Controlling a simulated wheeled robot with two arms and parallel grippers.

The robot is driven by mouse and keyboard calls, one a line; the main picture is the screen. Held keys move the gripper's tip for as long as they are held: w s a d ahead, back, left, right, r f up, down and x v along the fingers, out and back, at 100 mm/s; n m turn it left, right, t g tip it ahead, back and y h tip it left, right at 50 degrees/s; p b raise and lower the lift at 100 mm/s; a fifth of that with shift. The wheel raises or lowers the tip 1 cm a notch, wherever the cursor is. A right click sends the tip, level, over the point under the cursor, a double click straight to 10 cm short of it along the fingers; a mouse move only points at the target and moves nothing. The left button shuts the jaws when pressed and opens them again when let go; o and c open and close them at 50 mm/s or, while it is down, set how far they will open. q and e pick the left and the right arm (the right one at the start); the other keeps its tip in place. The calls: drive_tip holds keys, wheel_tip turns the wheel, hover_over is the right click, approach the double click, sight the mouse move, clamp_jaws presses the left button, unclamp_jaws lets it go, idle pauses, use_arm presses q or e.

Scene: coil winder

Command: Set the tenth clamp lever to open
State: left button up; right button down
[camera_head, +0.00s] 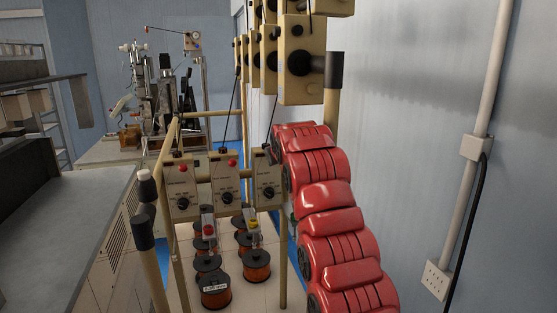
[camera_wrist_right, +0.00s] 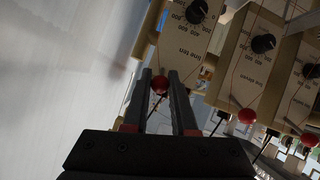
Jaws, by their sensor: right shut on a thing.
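The wrist view shows the clamp box labelled "line ten" (camera_wrist_right: 192,45), upside down, with a black dial. Its lever ends in a red ball knob (camera_wrist_right: 160,84). My right gripper (camera_wrist_right: 162,80) is shut on this knob, one finger on each side. Whether the lever stands at open or closed cannot be told. In the head view the rightmost box (camera_head: 265,180) is beside the end of my red right arm, which hides its knob and my right gripper. My left gripper is in neither view.
Neighbouring boxes have their own red knobs: "line eleven" (camera_wrist_right: 255,60) and another (camera_wrist_right: 300,85). Wire spools (camera_head: 215,290) stand on the floor below.

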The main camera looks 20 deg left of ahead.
drive_tip(key=shift+r, duration=0.1)
drive_tip(key=c, duration=0.7)
unclamp_jaws()
drive_tip(key=shift+s+d+b, duration=0.2)
drive_tip(key=shift+s+b, duration=0.1)
drive_tip(key=shift+b, duration=0.2)
drive_tip(key=b+v, duration=0.4)
drive_tip(key=v, duration=1.2)
drive_tip(key=shift+s+d+r, duration=0.1)
drive_tip(key=shift+s+r, duration=0.15)
drive_tip(key=shift+r, duration=0.05)
drive_tip(key=shift+f, duration=0.1)
